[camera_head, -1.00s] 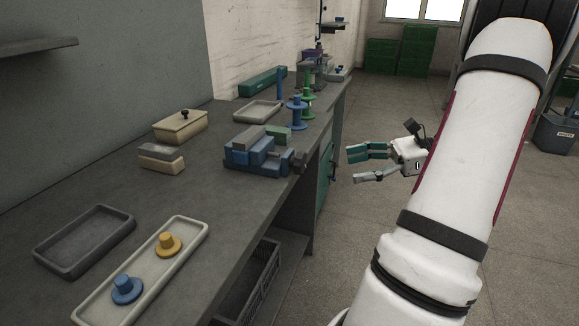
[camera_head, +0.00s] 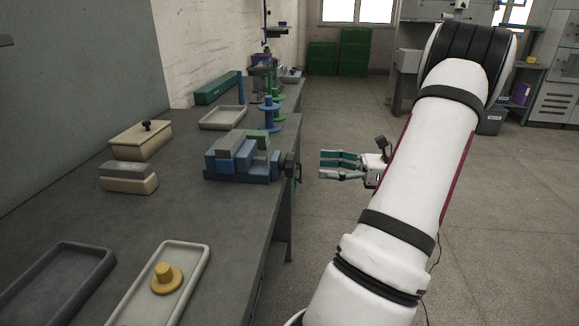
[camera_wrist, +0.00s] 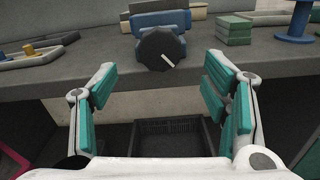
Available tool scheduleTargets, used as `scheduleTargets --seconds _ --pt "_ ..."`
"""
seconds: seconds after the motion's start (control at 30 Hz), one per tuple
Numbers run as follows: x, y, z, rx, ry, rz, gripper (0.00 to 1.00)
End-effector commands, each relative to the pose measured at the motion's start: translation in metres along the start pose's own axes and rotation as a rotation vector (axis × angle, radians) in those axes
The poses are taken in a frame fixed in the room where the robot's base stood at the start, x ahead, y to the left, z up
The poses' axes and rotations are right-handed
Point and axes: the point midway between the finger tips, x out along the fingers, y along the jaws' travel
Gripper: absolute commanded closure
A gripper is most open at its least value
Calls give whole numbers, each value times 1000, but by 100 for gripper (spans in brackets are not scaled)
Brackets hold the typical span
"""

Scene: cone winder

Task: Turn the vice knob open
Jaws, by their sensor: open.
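The blue vice (camera_head: 242,160) sits at the bench's front edge, with grey and green blocks on or beside it. Its dark round knob (camera_head: 291,168) faces out over the edge toward my gripper. In the wrist view the knob (camera_wrist: 160,49) is black with a white pointer line slanting down to the right, and the vice body (camera_wrist: 160,22) is behind it. My gripper (camera_head: 322,165) is open and empty, a short gap to the right of the knob in the head view. In the wrist view my gripper (camera_wrist: 158,92) has its teal fingers spread left and right, with the knob beyond and above them.
The grey bench (camera_head: 200,215) carries a beige tray (camera_head: 112,318) with a yellow spool, a dark tray (camera_head: 30,312), a lidded box (camera_head: 141,140), and a blue spool (camera_head: 269,118). A dark crate (camera_wrist: 170,138) sits under the bench.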

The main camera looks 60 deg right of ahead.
Motion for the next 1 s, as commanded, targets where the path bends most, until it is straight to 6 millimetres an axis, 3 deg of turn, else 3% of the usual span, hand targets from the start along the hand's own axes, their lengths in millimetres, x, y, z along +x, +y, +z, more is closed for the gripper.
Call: scheduleTargets --seconds 0.2,0.43,0.6,0.9,1.0 --pt "44 0 -2 0 1 3 32" --pt "78 0 -1 0 0 1 32" --pt "89 0 -1 -1 1 0 32" --pt "90 0 0 0 1 0 32" --pt "90 0 0 0 1 0 52"
